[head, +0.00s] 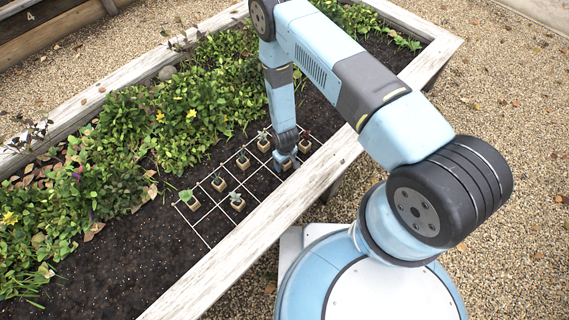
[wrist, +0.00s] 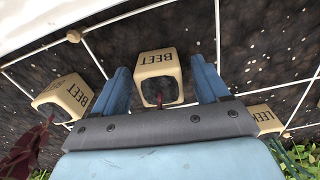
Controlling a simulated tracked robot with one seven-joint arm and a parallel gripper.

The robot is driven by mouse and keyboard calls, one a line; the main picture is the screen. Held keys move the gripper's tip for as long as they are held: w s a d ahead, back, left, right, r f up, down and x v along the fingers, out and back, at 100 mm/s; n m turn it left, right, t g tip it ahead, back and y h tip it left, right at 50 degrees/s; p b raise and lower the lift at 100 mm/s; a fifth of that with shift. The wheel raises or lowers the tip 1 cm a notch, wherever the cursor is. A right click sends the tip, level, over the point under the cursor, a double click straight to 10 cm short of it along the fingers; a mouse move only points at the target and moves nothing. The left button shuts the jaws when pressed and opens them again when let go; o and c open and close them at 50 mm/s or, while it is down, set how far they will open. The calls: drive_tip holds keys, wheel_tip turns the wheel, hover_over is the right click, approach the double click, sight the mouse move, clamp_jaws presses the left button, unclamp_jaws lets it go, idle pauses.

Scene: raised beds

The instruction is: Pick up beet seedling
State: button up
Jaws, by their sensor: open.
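A cream pot (wrist: 154,62) marked BEET sits between the two fingers of my open gripper (wrist: 162,88) in the wrist view. A bit of dark red stem shows at its opening; the rest of the seedling is hidden behind my gripper body. I cannot tell whether the fingers touch the pot. In the head view my gripper (head: 285,158) is down at the bed, largely covering this pot. A second pot marked BEET (wrist: 74,92), with dark red leaves (wrist: 27,146), stands left of my gripper in the wrist view; a red-leaved pot (head: 305,146) shows in the head view.
A pot marked LEEK (wrist: 266,117) is close to the right finger. Several other seedling pots (head: 237,204) stand on the white string grid (head: 208,214). The bed's white wooden edge (head: 252,246) runs close by. Dense leafy plants (head: 120,130) fill the far side.

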drive_tip(key=c, duration=1.1)
drive_tip(key=shift+o, duration=0.2)
